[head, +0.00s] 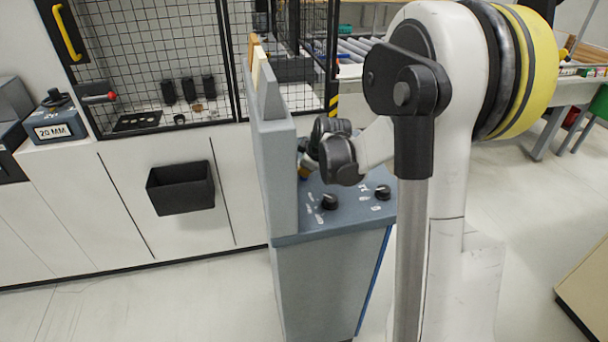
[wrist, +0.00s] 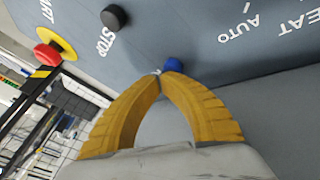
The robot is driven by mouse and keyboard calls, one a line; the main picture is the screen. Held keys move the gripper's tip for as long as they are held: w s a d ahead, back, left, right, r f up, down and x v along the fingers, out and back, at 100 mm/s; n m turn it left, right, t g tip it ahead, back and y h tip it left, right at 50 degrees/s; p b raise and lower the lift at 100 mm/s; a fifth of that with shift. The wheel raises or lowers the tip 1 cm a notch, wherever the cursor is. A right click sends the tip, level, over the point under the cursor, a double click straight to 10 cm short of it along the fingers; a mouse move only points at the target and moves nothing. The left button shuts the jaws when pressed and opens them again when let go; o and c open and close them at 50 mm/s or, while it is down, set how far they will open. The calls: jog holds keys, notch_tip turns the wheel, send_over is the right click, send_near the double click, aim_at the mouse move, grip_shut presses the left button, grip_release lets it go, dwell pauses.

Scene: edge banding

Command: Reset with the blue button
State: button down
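The blue button (wrist: 173,64) sits on the grey-blue control panel in the wrist view. My gripper (wrist: 160,75) has its yellow fingers together at the tips, with nothing between them. The tips are right at the blue button and partly overlap its near side; I cannot tell whether they touch it. In the head view the control console (head: 325,285) stands in the middle, and my wrist hangs over its sloping panel. A small yellow part of my gripper (head: 304,172) shows there beside the upright grey board. The blue button is hidden in the head view.
In the wrist view, a red mushroom button (wrist: 47,55) on a yellow collar and a black button (wrist: 113,17) by "STOP" lie left of my fingers. In the head view, two black knobs (head: 329,202) (head: 382,192) sit on the panel. An upright grey board (head: 272,155) borders its left side.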

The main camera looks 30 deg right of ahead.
jog(key=shift+r+p, duration=0.45)
jog(key=shift+r, duration=0.35)
jog(key=shift+r, duration=0.1)
notch_tip(320, 180, up, 5)
jog(key=p, duration=0.3)
jog(key=shift+p, duration=0.3)
dwell(0.3)
